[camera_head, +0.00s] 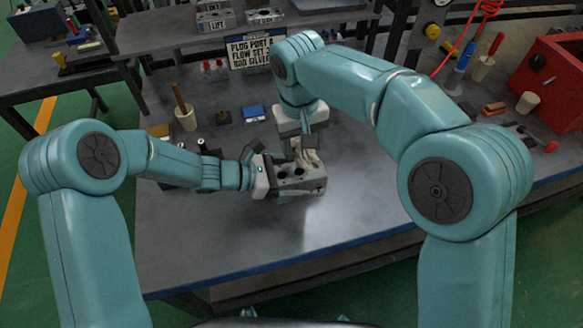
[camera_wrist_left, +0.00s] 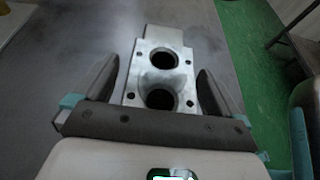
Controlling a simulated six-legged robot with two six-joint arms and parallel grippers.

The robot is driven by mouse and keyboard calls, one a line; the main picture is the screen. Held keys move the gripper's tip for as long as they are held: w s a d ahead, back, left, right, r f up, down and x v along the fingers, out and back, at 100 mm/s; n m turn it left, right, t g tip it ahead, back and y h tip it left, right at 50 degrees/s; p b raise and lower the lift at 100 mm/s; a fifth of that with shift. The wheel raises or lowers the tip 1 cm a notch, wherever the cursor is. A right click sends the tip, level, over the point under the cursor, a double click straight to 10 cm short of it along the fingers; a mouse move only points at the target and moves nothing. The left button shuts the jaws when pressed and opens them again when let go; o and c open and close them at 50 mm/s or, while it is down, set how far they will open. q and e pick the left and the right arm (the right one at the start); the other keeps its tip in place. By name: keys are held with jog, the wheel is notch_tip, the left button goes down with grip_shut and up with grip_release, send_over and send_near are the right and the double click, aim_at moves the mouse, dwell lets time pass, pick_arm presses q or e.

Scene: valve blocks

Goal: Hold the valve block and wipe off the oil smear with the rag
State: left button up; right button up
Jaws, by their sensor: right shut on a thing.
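The grey metal valve block (camera_head: 312,187) lies on the workbench, its two large round holes showing in the left wrist view (camera_wrist_left: 143,75). My left gripper (camera_head: 272,176) is at the block's left end. In the left wrist view its dark fingers (camera_wrist_left: 160,85) stand one on each side of the block, with narrow gaps. My right gripper (camera_head: 305,143) points down over the block, shut on the pale beige rag (camera_head: 308,157). The rag hangs at the block's far top edge; whether it touches is hard to tell.
A sign (camera_head: 249,50) stands behind on the bench (camera_head: 200,240). A brown-handled tool in a pale cup (camera_head: 186,119) and a blue item (camera_head: 254,113) lie at the back. A red box (camera_head: 545,80) is at the far right. The front of the bench is clear.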

pick_arm(q)
jog(key=v, duration=1.2)
